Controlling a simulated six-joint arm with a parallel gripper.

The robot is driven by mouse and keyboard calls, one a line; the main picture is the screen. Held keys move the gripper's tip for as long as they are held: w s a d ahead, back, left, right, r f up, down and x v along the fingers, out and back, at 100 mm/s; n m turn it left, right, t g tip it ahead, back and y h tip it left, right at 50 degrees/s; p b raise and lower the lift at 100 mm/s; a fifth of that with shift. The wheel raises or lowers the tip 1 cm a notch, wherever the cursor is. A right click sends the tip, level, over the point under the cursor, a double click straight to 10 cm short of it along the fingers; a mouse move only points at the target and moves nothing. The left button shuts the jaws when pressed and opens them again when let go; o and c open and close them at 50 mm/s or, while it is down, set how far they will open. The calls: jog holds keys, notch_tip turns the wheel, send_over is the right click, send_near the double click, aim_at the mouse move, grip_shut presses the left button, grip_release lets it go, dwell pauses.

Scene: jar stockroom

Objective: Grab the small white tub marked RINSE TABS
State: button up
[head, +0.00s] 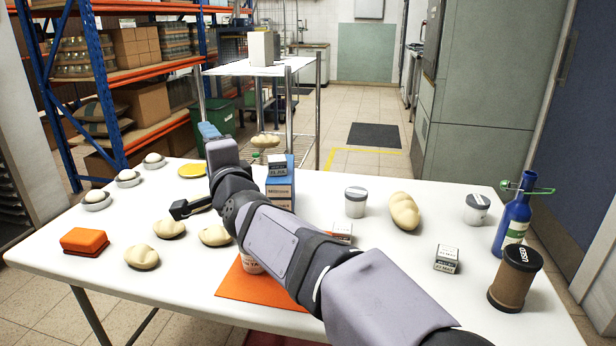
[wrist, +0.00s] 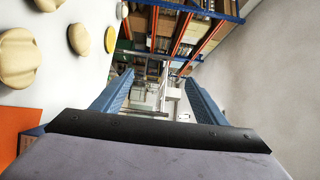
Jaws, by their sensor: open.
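Two white tubs with grey lids stand upright on the white table in the head view: one in the middle (head: 355,204), one at the right (head: 477,210). Their lettering is too small to read, so I cannot tell which is marked RINSE TABS. My gripper (head: 207,129) is up at the table's far side, left of and well apart from the tubs. In the wrist view its two blue fingers (wrist: 157,82) are spread with nothing between them. No tub shows there.
A blue box (head: 281,188) with a small box on top stands just right of my wrist. A tan dough-like lump (head: 404,211) lies between the tubs. A blue bottle (head: 513,225) and a brown jar (head: 515,278) stand at the right edge. An orange mat (head: 235,285) lies under my arm.

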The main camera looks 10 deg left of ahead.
jog(key=w+d+r+m+t+h+p, duration=0.1)
jog(key=w+d+r+t+h+p, duration=0.2)
jog(key=d, duration=0.7)
jog(key=w+d+r+m+t+h+p, duration=0.1)
jog(key=w+d+r+h+p, duration=0.3)
jog(key=d, duration=0.7)
jog(key=n+g+h+p, duration=0.3)
jog(key=n+h+p, duration=0.15)
jog(key=p, duration=0.55)
send_over(356, 193)
jog(key=s+d, duration=0.2)
jog(key=s, duration=0.3)
notch_tip(356, 193, down, 11)
jog(key=f+n+p, duration=0.2)
jog(key=a+f+n+p, duration=0.1)
jog(key=f+n, duration=0.2)
jog(key=s+f+n+p, duration=0.1)
jog(key=f+n+p, duration=0.1)
jog(key=f, duration=0.1)
jog(key=shift+s+a+f+p, duration=0.1)
jog(key=shift+a+f+p, duration=0.1)
jog(key=shift+a+p, duration=0.15)
jog(key=shift+a+f+n, duration=0.1)
jog(key=shift+f+n, duration=0.1)
jog(key=shift+n, duration=0.05)
jog(key=shift+p+x, duration=0.45)
jog(key=shift+x, duration=3.25)
jog(key=shift+f, duration=0.2)
jog(key=shift+s, duration=0.1)
jog(key=c, duration=1.2)
